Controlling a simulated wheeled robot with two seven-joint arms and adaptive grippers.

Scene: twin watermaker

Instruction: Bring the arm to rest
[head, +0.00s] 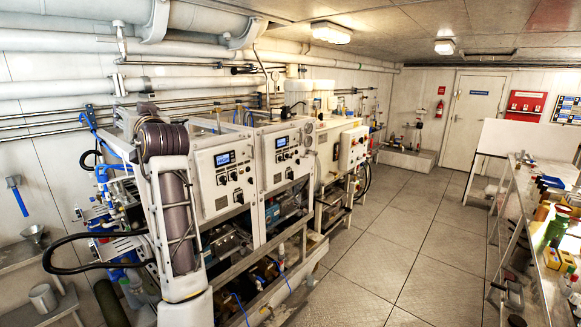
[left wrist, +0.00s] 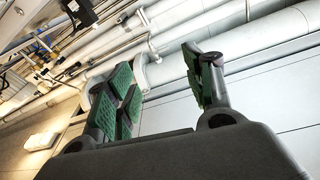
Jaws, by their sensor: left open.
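My left gripper (left wrist: 165,88) shows large in the left wrist view. Its two dark fingers with green pads stand well apart, and nothing is between them. Behind the fingers are white pipes (left wrist: 240,65) and pale wall panels, so it is raised and points towards the upper wall. In the head view my left arm seems to stand upright in front of the machine at the left, with the small dark gripper (head: 146,108) at its top; its fingers are hard to make out there. My right gripper is not in view.
The watermaker (head: 225,180), with its white control panels, stands close around the left arm. Pipes (head: 60,90) run along the wall behind. A loaded shelf (head: 537,270) stands at the right. The grey floor (head: 400,225) between is clear. A ceiling lamp (left wrist: 42,140) shows in the left wrist view.

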